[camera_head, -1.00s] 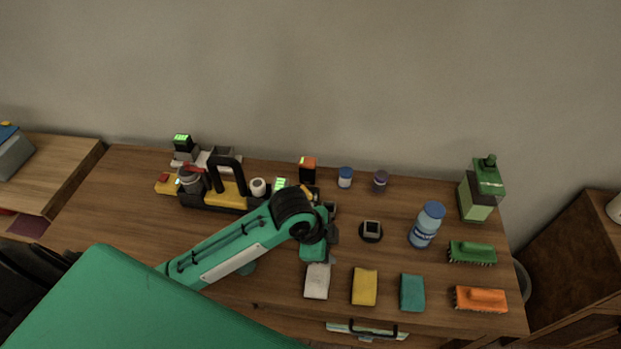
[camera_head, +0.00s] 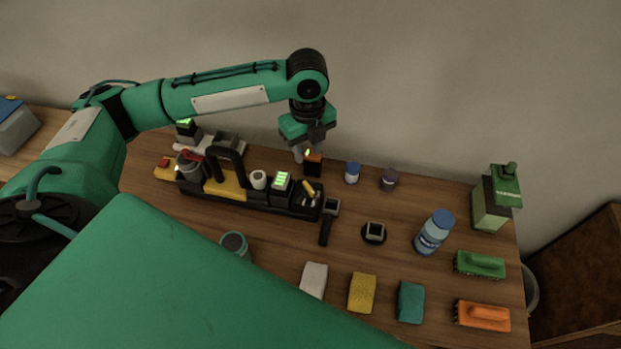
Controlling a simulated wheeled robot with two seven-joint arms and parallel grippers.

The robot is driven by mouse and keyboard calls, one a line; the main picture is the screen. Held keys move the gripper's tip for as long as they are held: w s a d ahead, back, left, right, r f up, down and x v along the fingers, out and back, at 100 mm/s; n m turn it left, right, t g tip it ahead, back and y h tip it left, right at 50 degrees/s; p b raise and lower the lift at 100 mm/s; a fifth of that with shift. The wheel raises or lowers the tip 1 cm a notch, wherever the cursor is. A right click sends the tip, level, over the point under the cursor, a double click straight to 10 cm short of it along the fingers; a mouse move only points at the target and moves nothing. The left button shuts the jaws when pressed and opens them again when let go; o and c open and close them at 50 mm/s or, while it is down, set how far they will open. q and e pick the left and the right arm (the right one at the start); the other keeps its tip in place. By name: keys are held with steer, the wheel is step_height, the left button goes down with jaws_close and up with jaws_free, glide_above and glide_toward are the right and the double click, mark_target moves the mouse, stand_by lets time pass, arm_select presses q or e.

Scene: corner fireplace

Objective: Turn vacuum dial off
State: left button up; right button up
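No part is clearly recognisable as the vacuum dial. A black round piece with a square pale top (camera_head: 374,232) and a black-handled piece with a square head (camera_head: 330,207) lie on the table. My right gripper is not in view.
A black-and-yellow caddy (camera_head: 228,187) with a tall handle stands left of the gripper. A blue-white bottle (camera_head: 434,232), green dispenser (camera_head: 493,200), blue-lidded jar (camera_head: 352,172), dark jar (camera_head: 389,179), sponges (camera_head: 362,293) and brushes (camera_head: 479,264) fill the right side. A wall stands behind.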

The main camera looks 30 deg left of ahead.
mark_target(308, 187)
arm_select(q)
step_height(308, 187, down, 13)
steer(key=shift+r+p, duration=0.15)
steer(key=shift+p, duration=0.8)
steer(key=shift+f, duration=0.4)
steer(key=shift+c, duration=0.4)
jaws_close()
